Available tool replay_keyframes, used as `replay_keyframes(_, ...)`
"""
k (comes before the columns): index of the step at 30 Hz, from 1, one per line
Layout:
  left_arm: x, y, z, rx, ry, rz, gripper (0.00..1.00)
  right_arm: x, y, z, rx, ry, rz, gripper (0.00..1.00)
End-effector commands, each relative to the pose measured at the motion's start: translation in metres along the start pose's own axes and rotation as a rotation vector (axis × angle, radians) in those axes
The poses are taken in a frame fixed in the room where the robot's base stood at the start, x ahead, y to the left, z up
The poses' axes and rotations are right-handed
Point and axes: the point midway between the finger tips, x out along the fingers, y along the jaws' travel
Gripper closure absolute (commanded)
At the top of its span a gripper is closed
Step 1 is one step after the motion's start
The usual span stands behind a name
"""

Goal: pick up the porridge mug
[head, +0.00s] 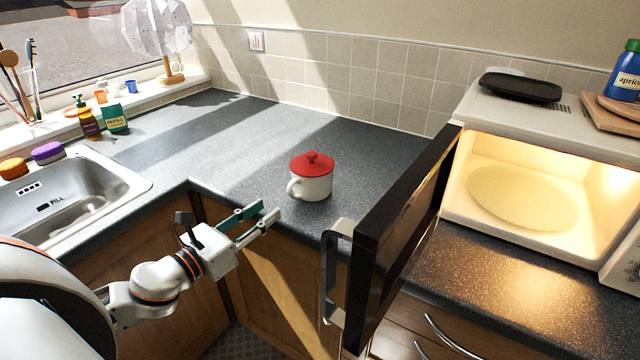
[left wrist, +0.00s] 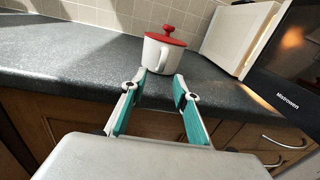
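The porridge mug (head: 311,184) is white with a red lid and knob. It stands upright on the dark speckled worktop near the inner corner, its handle toward the left and front. It also shows in the left wrist view (left wrist: 160,54), straight ahead beyond the fingertips. My left gripper (head: 269,212) is open and empty, in front of the mug and to its left, by the worktop's front edge. Its green-padded fingers (left wrist: 160,86) point toward the mug and do not touch it. My right gripper is not in view.
A lit microwave (head: 545,150) stands at the right, its dark door (head: 395,235) swung open beside the mug. A sink (head: 70,195) with bottles (head: 88,118) behind it is at the left. The worktop behind the mug is clear.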

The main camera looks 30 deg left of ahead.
Motion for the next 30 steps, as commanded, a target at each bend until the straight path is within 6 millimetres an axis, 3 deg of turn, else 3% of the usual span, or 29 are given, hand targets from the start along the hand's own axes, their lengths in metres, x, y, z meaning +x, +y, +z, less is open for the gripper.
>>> replay_keyframes(20, 0.035, -0.002, 0.007, 0.045, -0.011, -0.009, 0.7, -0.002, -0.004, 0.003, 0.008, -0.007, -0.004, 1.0)
replay_keyframes(30, 0.071, -0.004, 0.011, 0.043, -0.01, -0.008, 0.7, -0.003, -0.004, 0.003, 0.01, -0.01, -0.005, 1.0)
